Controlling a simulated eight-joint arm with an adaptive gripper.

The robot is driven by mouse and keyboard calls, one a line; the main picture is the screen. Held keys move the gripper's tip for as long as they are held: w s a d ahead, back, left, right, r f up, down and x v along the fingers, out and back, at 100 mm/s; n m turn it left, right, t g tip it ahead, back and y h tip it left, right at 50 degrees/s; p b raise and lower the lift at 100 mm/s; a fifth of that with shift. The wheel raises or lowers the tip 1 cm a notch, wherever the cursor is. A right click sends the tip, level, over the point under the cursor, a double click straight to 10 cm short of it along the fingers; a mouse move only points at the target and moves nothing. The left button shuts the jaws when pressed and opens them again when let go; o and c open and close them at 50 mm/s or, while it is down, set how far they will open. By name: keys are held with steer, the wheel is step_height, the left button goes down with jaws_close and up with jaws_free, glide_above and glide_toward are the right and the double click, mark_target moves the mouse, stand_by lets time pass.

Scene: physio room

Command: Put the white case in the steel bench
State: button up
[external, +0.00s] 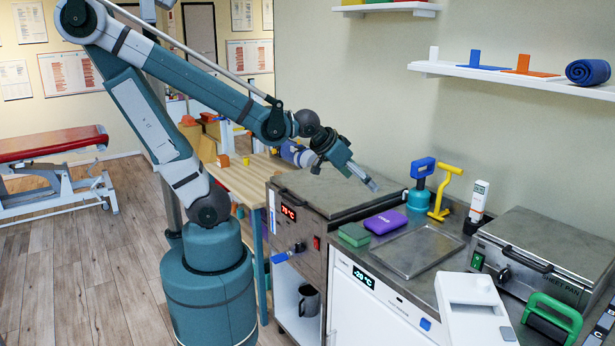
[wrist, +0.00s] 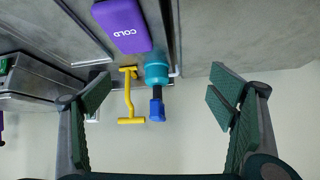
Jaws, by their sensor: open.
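A white case (external: 472,302), box-shaped with a grey recessed panel, stands at the front of the steel bench (external: 412,222), right of the white-fronted unit. The steel bench is a grey metal worktop running along the wall. My gripper (external: 366,180) is open and empty above the left steel unit, well to the left of and above the white case. The wrist view shows its two green pads (wrist: 162,95) spread wide with nothing between them. The white case is not seen in the wrist view.
A purple cold pack (external: 385,222), green pack (external: 354,235) and flat steel tray (external: 418,250) lie on the worktop. A teal-and-blue tool (external: 420,185) and yellow tool (external: 445,192) stand behind. A lidded steel heater (external: 545,255) and green-handled roller (external: 552,318) are right.

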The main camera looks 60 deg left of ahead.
mark_target(440, 282)
steer(key=s+a+r+n+g, duration=0.1)
steer(key=s+a, duration=0.3)
steer(key=a, duration=0.2)
steer(key=s+a+r+n+g+y, duration=0.1)
steer(key=s+a+r, duration=0.1)
steer(key=s+a, duration=0.2)
steer(key=a, duration=0.3)
steer(key=shift+a+r, duration=0.2)
steer(key=shift+o, duration=0.5)
steer(key=shift+w, duration=0.1)
